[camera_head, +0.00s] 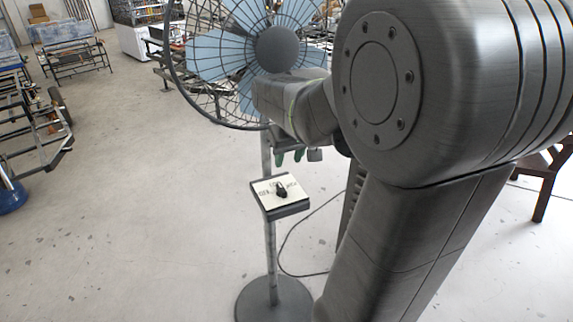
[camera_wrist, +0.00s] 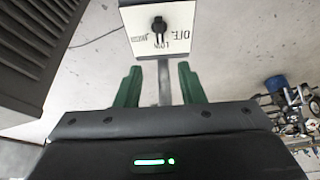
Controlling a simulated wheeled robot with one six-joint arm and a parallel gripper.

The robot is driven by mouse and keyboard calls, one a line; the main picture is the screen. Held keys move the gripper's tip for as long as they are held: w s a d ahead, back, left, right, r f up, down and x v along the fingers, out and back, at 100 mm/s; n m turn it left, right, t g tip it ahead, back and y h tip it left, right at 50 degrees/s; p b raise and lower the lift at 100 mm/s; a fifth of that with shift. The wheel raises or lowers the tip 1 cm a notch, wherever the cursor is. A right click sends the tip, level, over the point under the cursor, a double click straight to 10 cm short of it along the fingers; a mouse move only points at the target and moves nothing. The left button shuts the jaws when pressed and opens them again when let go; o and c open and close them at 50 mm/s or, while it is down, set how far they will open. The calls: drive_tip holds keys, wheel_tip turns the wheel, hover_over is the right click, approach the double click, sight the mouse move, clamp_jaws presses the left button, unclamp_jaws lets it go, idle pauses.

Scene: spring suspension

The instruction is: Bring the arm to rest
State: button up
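My gripper (camera_head: 289,157) hangs above and behind the control box of a standing fan in the head view. In the wrist view its two green fingers (camera_wrist: 160,86) are apart with nothing held between them; the fan's pole shows in the gap. The control box (camera_head: 290,206) has a white top with printed labels and a black knob (camera_head: 281,190). In the wrist view the box (camera_wrist: 182,42) and knob (camera_wrist: 158,27) lie beyond the fingertips, apart from them. I cannot tell for sure which label the knob points to. My arm fills the right of the head view.
The fan's blue-bladed head (camera_head: 277,48) in its wire cage is close beside my wrist. Its round base (camera_head: 272,300) stands on the grey floor. A cable (camera_head: 284,262) trails behind it. A dark wooden chair (camera_head: 545,180) is at the right.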

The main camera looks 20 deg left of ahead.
sight(280, 186)
drive_tip(key=shift+r, duration=0.2)
drive_tip(key=x, duration=1.3)
drive_tip(key=shift+f, duration=0.4)
